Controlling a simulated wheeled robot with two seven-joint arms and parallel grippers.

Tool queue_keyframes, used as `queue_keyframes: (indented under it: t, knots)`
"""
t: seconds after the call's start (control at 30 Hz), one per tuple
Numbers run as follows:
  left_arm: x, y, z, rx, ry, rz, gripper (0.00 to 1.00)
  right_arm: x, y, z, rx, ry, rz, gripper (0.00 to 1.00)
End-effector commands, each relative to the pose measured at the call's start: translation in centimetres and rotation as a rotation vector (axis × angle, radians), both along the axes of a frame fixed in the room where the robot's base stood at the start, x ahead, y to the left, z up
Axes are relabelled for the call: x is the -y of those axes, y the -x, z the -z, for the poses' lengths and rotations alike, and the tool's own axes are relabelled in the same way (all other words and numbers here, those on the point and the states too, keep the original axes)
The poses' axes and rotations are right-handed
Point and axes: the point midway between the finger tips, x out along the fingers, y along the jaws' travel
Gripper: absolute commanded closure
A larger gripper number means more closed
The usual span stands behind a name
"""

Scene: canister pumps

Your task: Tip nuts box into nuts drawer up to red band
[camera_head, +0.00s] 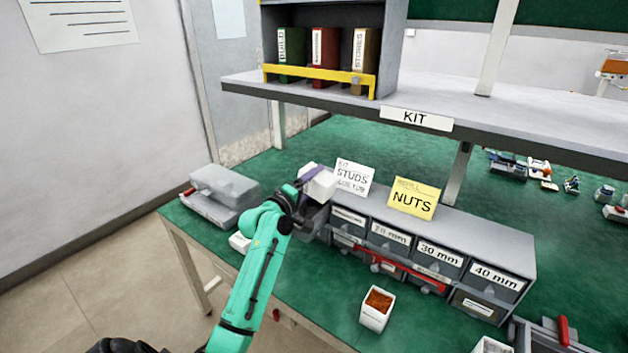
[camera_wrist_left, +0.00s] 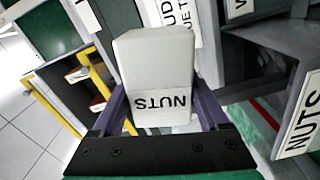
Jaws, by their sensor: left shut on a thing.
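My left gripper (camera_head: 308,186) is shut on the white nuts box (camera_head: 322,185), held above the left end of the grey drawer cabinet (camera_head: 480,236). In the left wrist view the box (camera_wrist_left: 155,62) sits between the two purple fingers (camera_wrist_left: 160,108), its NUTS label upside down. The box's opening and contents are hidden. At the right of that view is an open grey drawer with a NUTS label (camera_wrist_left: 303,112) and a red line (camera_wrist_left: 266,114) on its inner wall. I cannot tell its fill. In the head view my arm hides most of this area. My right gripper is out of view.
STUDS (camera_head: 352,178) and yellow NUTS (camera_head: 413,198) cards stand on the cabinet. A red bar (camera_head: 400,268) crosses its front. A white cup with brown-orange contents (camera_head: 377,308) stands before it. A grey machine (camera_head: 222,194) is at left. The KIT shelf (camera_head: 416,118) overhangs behind.

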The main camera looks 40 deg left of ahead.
Motion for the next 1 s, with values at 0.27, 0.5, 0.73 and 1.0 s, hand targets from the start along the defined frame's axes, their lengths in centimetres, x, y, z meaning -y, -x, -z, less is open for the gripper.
queue_keyframes:
  t: [0.27, 0.5, 0.73, 1.0]
  knots:
    - [-0.09, 0.0, -0.34, 0.003, 0.041, 0.0, 0.98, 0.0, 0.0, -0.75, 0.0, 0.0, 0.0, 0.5]
    - [-0.1, 0.0, -0.26, 0.003, 0.044, 0.0, 0.98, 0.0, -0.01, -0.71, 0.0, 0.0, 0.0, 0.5]
    - [-0.09, 0.0, -0.27, 0.003, 0.044, 0.0, 0.98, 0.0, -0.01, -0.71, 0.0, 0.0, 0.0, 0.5]
    - [-0.1, 0.0, -0.29, 0.003, 0.043, 0.0, 0.98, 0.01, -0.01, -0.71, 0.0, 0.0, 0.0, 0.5]
